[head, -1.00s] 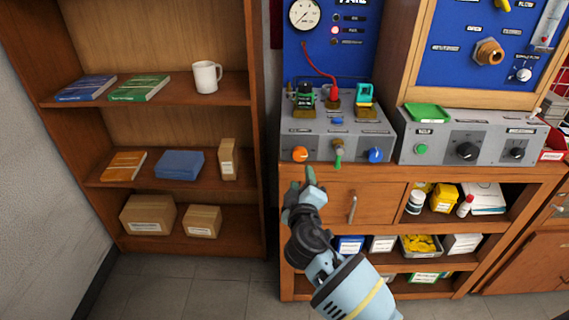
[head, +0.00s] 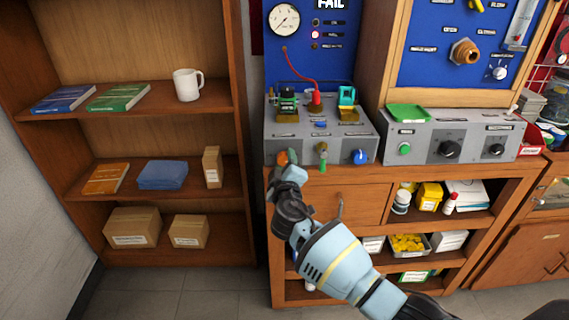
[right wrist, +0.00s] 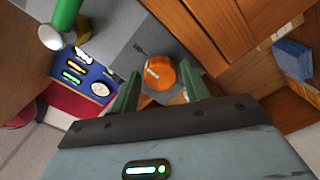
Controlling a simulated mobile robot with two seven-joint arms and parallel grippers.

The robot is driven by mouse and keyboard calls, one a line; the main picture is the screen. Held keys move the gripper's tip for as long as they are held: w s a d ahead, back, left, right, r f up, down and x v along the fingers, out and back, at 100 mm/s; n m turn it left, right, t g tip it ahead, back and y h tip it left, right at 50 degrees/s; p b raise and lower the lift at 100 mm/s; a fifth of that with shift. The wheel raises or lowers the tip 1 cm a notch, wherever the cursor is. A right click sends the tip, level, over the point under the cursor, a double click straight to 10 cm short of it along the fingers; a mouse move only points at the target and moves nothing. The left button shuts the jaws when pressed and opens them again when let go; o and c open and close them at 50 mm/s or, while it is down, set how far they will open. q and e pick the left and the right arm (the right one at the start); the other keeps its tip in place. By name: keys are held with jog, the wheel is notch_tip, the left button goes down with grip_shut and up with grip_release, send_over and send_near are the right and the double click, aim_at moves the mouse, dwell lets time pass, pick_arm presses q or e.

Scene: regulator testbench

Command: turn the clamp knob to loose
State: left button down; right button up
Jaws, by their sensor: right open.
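An orange knob (head: 282,158) sits at the left end of the front of the grey test box (head: 340,151); its label is not readable. In the right wrist view the orange knob (right wrist: 158,74) shows a pale mark across its face. My right gripper (head: 290,162) is at the knob and partly hides it in the head view. In the right wrist view its two green fingers (right wrist: 160,86) are open, one on each side of the knob; contact cannot be told. My left gripper is not in view.
A green-handled lever (head: 323,155) and a blue knob (head: 360,157) are to the right of the orange knob. The lever's green handle (right wrist: 66,14) is also in the right wrist view. A second grey box (head: 465,149) stands right. A shelf (head: 175,106) stands left.

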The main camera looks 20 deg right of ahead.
jog(key=shift+w, duration=0.3)
jog(key=shift+c, duration=0.2)
jog(key=c, duration=0.7)
